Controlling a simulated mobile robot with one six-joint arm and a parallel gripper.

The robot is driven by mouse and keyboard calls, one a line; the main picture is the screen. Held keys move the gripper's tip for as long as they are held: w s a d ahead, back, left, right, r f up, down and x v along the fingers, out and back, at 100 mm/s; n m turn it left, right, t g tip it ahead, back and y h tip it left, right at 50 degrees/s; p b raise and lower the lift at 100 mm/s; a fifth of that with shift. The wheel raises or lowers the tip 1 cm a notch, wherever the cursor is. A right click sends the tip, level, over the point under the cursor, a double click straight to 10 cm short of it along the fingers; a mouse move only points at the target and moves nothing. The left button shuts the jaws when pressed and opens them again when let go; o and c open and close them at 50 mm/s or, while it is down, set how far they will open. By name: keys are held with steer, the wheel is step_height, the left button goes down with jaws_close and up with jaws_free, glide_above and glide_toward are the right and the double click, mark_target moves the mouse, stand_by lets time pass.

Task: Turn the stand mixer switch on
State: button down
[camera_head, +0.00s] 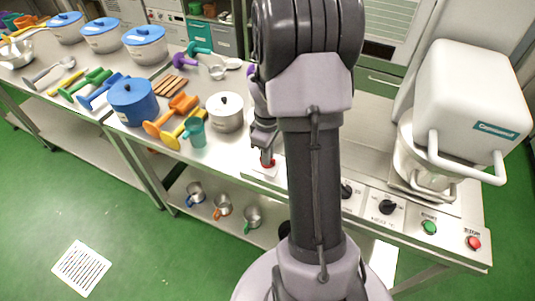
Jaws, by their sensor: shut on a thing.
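The white stand mixer (470,95) stands at the right, with a bowl partly hidden under its head. A white panel (455,222) runs along the counter's front edge below it. It carries black knobs (387,207), a green button (429,227) and a red button (473,243). My gripper (267,160) points down at the panel's left end and is shut on a small red knob (268,163) on a white plate. The fingers hide most of this knob, so its turned position cannot be told. My arm hides the panel's middle.
A lidded pot (225,112) stands close left of my gripper. Small pans (223,206) lie on the lower shelf. The green floor at the front left is mostly clear.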

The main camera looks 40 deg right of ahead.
steer(key=m, duration=0.9)
steer(key=m+b, duration=0.1)
steer(key=m, duration=0.3)
steer(key=shift+m, duration=0.3)
steer(key=shift+m+b, duration=0.35)
steer(key=shift+m, duration=1.75)
steer(key=c, duration=1.5)
jaws_free()
steer(key=shift+o, duration=0.2)
